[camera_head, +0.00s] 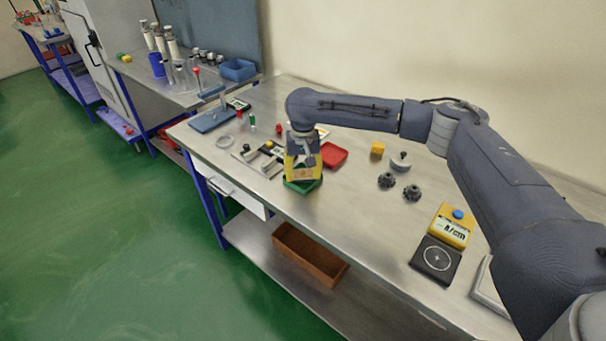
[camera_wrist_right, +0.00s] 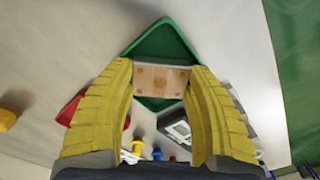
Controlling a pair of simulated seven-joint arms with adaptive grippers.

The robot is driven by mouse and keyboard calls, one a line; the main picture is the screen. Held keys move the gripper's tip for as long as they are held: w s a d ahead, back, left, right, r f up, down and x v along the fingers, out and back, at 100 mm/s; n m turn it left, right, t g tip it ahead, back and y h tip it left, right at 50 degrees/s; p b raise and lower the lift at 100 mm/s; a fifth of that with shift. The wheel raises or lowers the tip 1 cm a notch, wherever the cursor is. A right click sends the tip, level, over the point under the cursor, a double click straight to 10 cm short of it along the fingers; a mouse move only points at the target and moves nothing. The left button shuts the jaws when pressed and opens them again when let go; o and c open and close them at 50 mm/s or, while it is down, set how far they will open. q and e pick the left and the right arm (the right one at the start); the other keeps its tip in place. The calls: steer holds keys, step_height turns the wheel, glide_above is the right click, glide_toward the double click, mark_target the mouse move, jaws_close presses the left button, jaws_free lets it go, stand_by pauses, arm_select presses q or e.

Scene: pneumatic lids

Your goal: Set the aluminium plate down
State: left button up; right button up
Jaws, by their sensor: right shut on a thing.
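My right gripper (camera_head: 304,172) is over the front part of the metal workbench and points down. Its yellow fingers, also in the right wrist view (camera_wrist_right: 162,85), are shut on a small flat plate (camera_wrist_right: 161,80). The plate looks pale copper or tan with several darker spots, not plainly aluminium. A green tray (camera_head: 289,187) lies right below the gripper; in the right wrist view the green tray (camera_wrist_right: 163,41) spreads behind the plate. I cannot tell whether the plate touches the tray. My left gripper is not in view.
A red tray (camera_head: 334,155) lies just right of the gripper. Dark gears (camera_head: 412,193), a yellow block (camera_head: 377,149) and a yellow meter (camera_head: 452,226) stand farther right. Metal parts (camera_head: 267,167) lie to the left. The bench between gripper and meter is mostly clear.

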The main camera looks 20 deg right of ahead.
mark_target(303, 174)
steer(key=shift+s+f, duration=0.3)
steer(key=shift+f, duration=0.5)
steer(key=shift+d+f, duration=0.1)
steer(key=shift+f, duration=0.05)
steer(key=o, duration=0.9)
steer(key=shift+w+r, duration=0.1)
steer(key=shift+r, duration=0.4)
step_height(303, 174, up, 12)
steer(key=shift+w+r, duration=0.15)
steer(key=shift+r, duration=0.1)
